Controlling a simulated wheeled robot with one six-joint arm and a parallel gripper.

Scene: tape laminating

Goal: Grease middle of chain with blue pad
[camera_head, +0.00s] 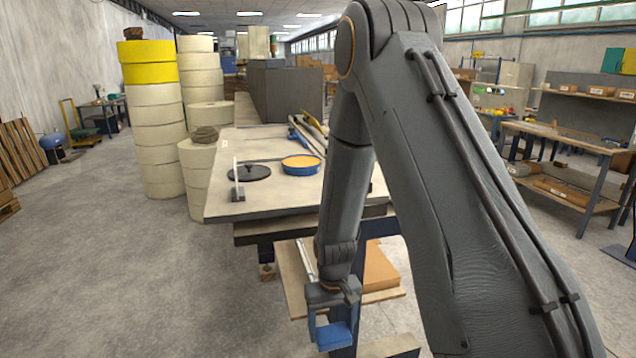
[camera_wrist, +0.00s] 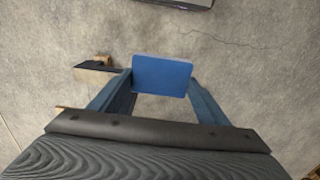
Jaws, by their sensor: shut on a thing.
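The blue pad (camera_wrist: 162,74) sits between the two blue fingers of my gripper (camera_wrist: 160,84) in the wrist view. In the head view the pad (camera_head: 335,336) shows at the lower middle, held by my gripper (camera_head: 330,322), which hangs low in front of the workbench. My gripper is shut on the pad, above the concrete floor and apart from the bench top. I cannot make out a chain in either view. My arm covers part of the bench in the head view.
The workbench (camera_head: 265,202) carries a blue dish with yellow contents (camera_head: 301,164) and a round black lid (camera_head: 249,172). A low wooden shelf with an orange-brown box (camera_head: 380,270) lies beneath. Tall stacks of rolls (camera_head: 157,130) stand behind left.

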